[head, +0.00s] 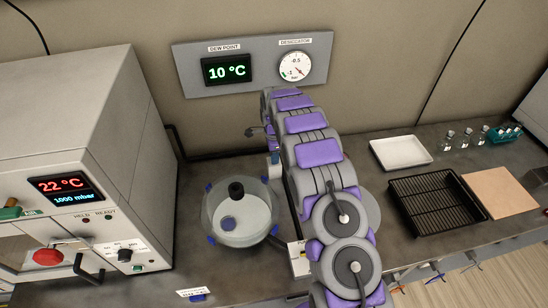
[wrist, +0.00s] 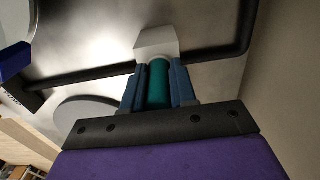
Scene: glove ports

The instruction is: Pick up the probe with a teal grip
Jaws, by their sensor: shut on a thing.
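In the wrist view, the probe's teal grip (wrist: 158,86) stands between the two blue fingers of my gripper (wrist: 157,72), which are shut on it. A pale block (wrist: 158,42) shows at the far end of the grip. I cannot tell whether the probe touches anything beyond that block. In the head view, my purple and grey arm covers the middle of the picture, and I cannot make out the probe or the fingertips there.
A round glass vessel (head: 213,222) with a black knob stands left of my arm, beside the white oven cabinet (head: 110,140). A gauge panel (head: 252,88) hangs behind. A white tray (head: 400,152), black rack (head: 436,204) and tan board (head: 502,191) lie right. In the wrist view, a dark rod (wrist: 90,72) runs near the grip.

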